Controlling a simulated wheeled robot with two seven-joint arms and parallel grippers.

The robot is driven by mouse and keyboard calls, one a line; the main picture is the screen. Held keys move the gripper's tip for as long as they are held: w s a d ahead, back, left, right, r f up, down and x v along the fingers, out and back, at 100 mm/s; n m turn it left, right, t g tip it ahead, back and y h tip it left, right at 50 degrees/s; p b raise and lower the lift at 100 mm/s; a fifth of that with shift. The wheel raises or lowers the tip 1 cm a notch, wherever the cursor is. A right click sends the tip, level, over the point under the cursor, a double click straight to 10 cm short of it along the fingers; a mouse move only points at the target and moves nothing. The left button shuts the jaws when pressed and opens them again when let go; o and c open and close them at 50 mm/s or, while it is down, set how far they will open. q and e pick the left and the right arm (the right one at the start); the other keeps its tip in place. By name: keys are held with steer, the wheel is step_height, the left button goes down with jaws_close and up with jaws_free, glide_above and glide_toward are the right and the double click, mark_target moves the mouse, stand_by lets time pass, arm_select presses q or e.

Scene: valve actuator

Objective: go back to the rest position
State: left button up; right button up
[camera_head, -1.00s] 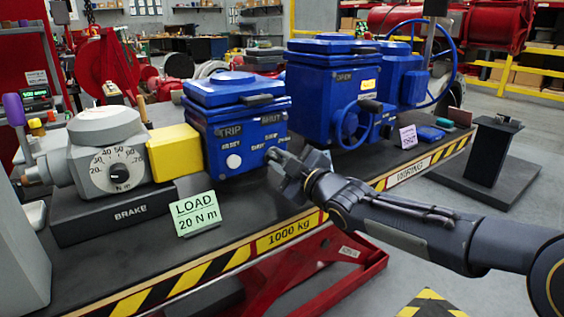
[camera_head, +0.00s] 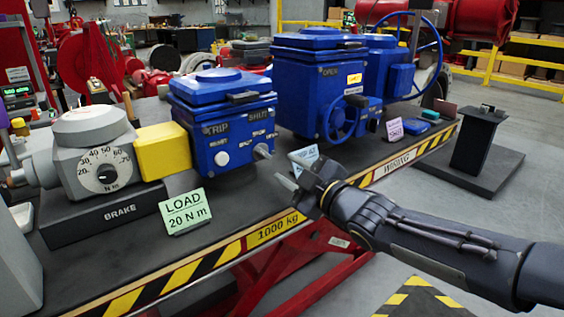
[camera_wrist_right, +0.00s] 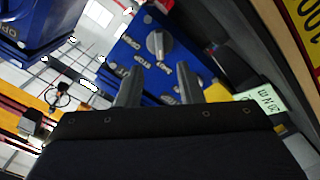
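My right gripper (camera_head: 290,171) is in front of the small blue actuator box (camera_head: 218,92), over the front part of the table, and apart from the box. In the right wrist view its two fingers (camera_wrist_right: 158,88) stand apart with nothing between them. The box's grey selector knob (camera_head: 263,152) shows on its front face in the head view, and in the right wrist view the knob (camera_wrist_right: 158,44) lies beyond the fingers. The box also has a white button (camera_head: 221,158). My left gripper is not in view.
The black table (camera_head: 130,262) has a hazard-striped front edge. On it stand the brake unit (camera_head: 105,211) with a yellow coupling (camera_head: 163,150), a green load sign (camera_head: 185,211) and a large blue actuator (camera_head: 312,85) with handwheels. A black stand (camera_head: 472,145) is at the right.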

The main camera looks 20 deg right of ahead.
steer(key=shift+s, duration=0.1)
stand_by(0.3)
steer(key=s+d+f+m+g+h, duration=0.5)
steer(key=s+d+f+m, duration=0.2)
steer(key=s+f+m, duration=0.3)
steer(key=s+a+f+m+g+y, duration=0.1)
steer(key=s+a+f+m+g, duration=0.2)
steer(key=s, duration=0.5)
steer(key=s+a+f+m+g+y, duration=0.1)
steer(key=s+a+f+m+g, duration=0.15)
steer(key=s+f, duration=0.5)
step_height(320, 180, up, 26)
steer(key=s+p, duration=0.2)
steer(key=p, duration=2.2)
steer(key=shift+s+a+n+g+y+p, duration=0.25)
steer(key=shift+a+n+g+y+p, duration=0.1)
steer(key=shift+g, duration=0.1)
